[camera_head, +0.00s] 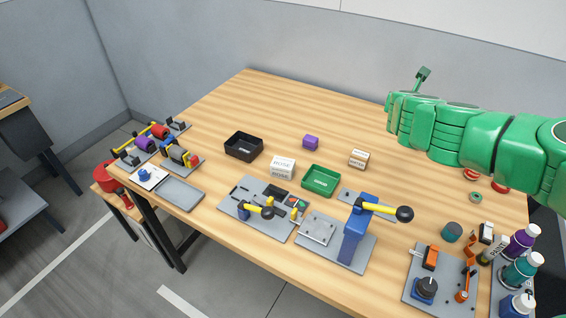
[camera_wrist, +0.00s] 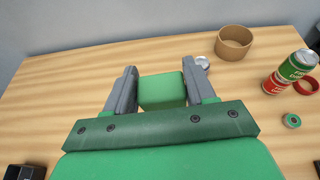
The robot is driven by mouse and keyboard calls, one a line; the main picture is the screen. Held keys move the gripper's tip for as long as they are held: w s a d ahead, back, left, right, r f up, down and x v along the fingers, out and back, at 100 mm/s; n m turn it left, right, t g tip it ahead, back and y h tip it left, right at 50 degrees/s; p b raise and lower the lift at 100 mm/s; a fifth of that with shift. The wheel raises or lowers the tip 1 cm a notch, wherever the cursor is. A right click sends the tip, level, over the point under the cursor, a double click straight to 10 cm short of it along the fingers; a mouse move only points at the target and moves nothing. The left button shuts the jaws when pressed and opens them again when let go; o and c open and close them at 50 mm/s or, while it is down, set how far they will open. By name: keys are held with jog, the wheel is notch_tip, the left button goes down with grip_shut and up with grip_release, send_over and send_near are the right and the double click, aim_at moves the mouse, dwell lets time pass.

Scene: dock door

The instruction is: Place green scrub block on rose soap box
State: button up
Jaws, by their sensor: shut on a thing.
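The green scrub block (camera_wrist: 162,91) sits between the two grey fingers of my gripper (camera_wrist: 160,68) in the wrist view. My gripper is shut on it and holds it over the far part of the table. The rose soap box (camera_head: 282,167) is a white box with dark lettering in the head view. It stands mid-table, between a black tray and a green tray, with nothing on top. My gripper is well to the right of it and farther back. In the head view my green arm hides most of my gripper.
A black tray (camera_head: 243,146), green tray (camera_head: 320,180), purple block (camera_head: 311,142) and a second white box (camera_head: 359,159) surround the soap box. Fixtures with levers (camera_head: 362,228) stand in front. Bottles (camera_head: 521,270) crowd the right. A brown ring (camera_wrist: 234,42) and cans (camera_wrist: 290,72) show in the wrist view.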

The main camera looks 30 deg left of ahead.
jog(key=s+a+f+n+g+y, duration=0.2)
jog(key=s+a+n+g+y, duration=0.5)
jog(key=s+a+n+y, duration=0.4)
jog(key=shift+s+a+n+g, duration=0.45)
jog(key=shift+s+a, duration=2.05)
jog(key=shift+s, duration=1.1)
jog(key=shift+s+a, duration=0.1)
jog(key=shift+s, duration=0.15)
